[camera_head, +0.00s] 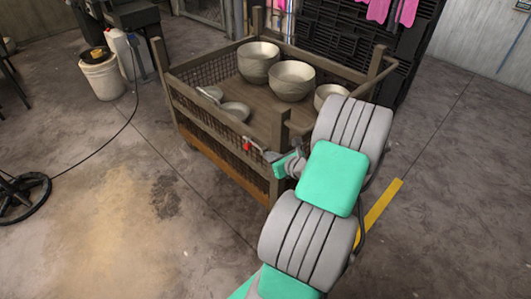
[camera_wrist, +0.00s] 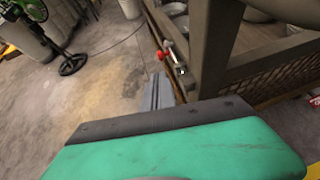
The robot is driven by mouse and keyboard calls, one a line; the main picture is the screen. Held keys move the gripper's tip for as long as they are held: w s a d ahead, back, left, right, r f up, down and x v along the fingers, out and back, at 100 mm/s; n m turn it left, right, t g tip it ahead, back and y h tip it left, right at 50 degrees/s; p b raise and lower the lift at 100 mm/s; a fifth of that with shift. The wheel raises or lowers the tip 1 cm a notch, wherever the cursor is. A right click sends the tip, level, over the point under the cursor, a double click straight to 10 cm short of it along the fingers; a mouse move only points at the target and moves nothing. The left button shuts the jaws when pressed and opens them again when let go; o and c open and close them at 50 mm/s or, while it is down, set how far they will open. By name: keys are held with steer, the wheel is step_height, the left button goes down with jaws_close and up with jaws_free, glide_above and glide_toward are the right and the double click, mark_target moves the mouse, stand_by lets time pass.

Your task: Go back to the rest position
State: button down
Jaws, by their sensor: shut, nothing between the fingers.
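My grey and green arm reaches in from the lower right in the head view and hides part of the crate's near right side.
Several bowls are in the crate, among them a large bowl (camera_head: 292,80) and a small one (camera_head: 236,110). A white bucket (camera_head: 102,76) and a black wheeled base (camera_head: 24,198) with a cable are at left. The floor (camera_head: 110,230) before the crate is clear.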

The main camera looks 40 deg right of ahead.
steer(key=w+a+r+n+g+y+p, duration=0.2)
steer(key=a+r+n+g+p, duration=0.15)
steer(key=a+r+n, duration=0.55)
steer(key=w+a+r+n+g+y+p, duration=0.15)
steer(key=a+r+n+p, duration=0.4)
steer(key=a+n, duration=0.65)
steer(key=s+a+r+n+g+h+p, duration=0.2)
steer(key=s+a+r+n+g+p, duration=0.2)
steer(key=s+a+r+n, duration=0.9)
steer(key=n+p, duration=0.1)
steer(key=n, duration=0.2)
steer(key=shift+s+a+r+n+p, duration=0.2)
steer(key=shift+s+r+n+p, duration=0.1)
steer(key=shift+s+p, duration=0.1)
